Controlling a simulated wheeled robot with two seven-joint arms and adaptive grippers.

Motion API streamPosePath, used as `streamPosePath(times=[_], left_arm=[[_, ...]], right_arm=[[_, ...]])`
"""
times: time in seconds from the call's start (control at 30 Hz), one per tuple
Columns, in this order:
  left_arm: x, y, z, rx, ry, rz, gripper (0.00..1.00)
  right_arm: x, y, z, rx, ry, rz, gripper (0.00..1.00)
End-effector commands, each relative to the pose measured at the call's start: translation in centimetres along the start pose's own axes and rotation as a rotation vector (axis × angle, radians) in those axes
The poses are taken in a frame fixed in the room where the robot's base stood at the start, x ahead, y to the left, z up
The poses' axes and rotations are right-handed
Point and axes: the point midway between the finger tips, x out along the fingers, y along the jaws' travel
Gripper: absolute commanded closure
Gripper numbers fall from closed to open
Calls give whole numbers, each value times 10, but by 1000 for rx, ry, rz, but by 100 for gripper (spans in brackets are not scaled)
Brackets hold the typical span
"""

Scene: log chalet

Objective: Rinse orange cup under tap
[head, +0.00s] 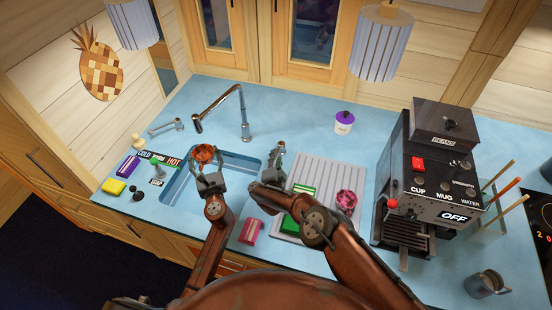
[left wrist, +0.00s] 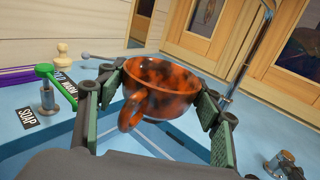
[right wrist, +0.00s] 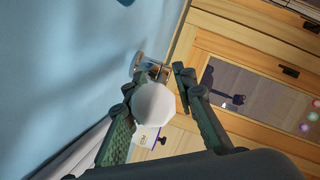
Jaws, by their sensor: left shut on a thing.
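The orange cup (head: 205,153), mottled with dark patches, is in my left gripper (head: 208,176) over the left part of the sink (head: 178,187). In the left wrist view the cup (left wrist: 165,90) sits upright between the fingers, its handle towards the camera. The metal tap (head: 240,98) rises behind the sink; its spout end is behind the cup and apart from it. My right gripper (head: 277,165) is right of the sink. Its fingers are apart in the right wrist view, with a pale rounded thing (right wrist: 153,105) between them; I cannot tell whether they touch it.
HOT and COLD labels (head: 174,162), a green-topped soap dispenser (left wrist: 46,85) and sponges (head: 114,186) are left of the sink. A ribbed drainer (head: 313,172) with a pink patterned cup (head: 346,199) is to the right. A coffee machine (head: 432,165) stands further right.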

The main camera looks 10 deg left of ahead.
Motion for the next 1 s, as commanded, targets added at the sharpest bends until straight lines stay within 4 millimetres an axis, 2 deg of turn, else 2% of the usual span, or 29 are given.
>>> streamPosePath(times=[0.27, 0.63, 1.0], left_arm=[[0, 0, 1, 0, -1, 0, 68], [0, 0, 1, 0, -1, 0, 68], [0, 0, 1, 0, -1, 0, 68]], right_arm=[[1, 0, 0, 0, 0, 0, 75], [0, 0, 0, 0, 0, 0, 100], [0, 0, 0, 0, 0, 0, 100]])
